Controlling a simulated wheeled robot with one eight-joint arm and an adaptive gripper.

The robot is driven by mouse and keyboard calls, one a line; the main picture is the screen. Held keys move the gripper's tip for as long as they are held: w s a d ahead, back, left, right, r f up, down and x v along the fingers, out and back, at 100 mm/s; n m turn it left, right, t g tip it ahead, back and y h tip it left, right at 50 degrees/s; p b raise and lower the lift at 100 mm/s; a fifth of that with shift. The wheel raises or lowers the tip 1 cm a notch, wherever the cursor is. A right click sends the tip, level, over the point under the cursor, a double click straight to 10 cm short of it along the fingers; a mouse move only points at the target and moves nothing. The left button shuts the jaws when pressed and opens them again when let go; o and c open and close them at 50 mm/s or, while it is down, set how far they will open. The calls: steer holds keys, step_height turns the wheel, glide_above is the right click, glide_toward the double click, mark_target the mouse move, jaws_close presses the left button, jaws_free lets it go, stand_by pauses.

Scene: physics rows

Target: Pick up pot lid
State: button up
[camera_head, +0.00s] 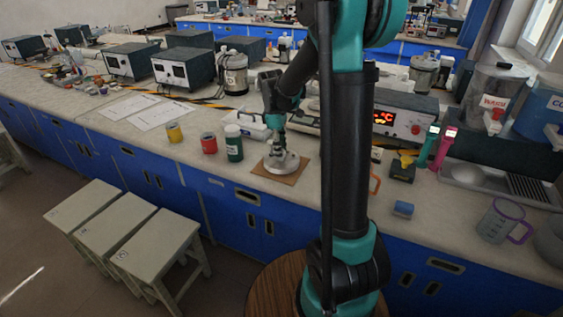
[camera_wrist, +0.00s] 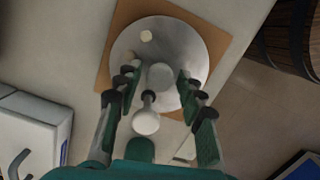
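The pot lid (camera_head: 288,163) is a round, grey metallic disc lying on a square brown board (camera_head: 262,171) on the counter. In the wrist view the lid (camera_wrist: 190,45) fills the upper middle, with the board (camera_wrist: 113,75) around it. My gripper (camera_head: 277,150) points down over the lid. In the wrist view my gripper (camera_wrist: 157,76) is open, its fingers apart on either side of a grey, rounded piece over the lid. A white round knob on a dark stem (camera_wrist: 146,121) shows just below that piece. Whether the fingertips touch the lid cannot be told.
A green jar (camera_head: 233,145), a red can (camera_head: 208,143) and a yellow can (camera_head: 174,132) stand left of the board. A heater with a red display (camera_head: 400,123) stands behind right. A blue block (camera_head: 403,209) lies near the front edge. Stools (camera_head: 155,245) stand below.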

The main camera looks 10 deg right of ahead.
jaws_close()
steer(key=shift+r, duration=0.2)
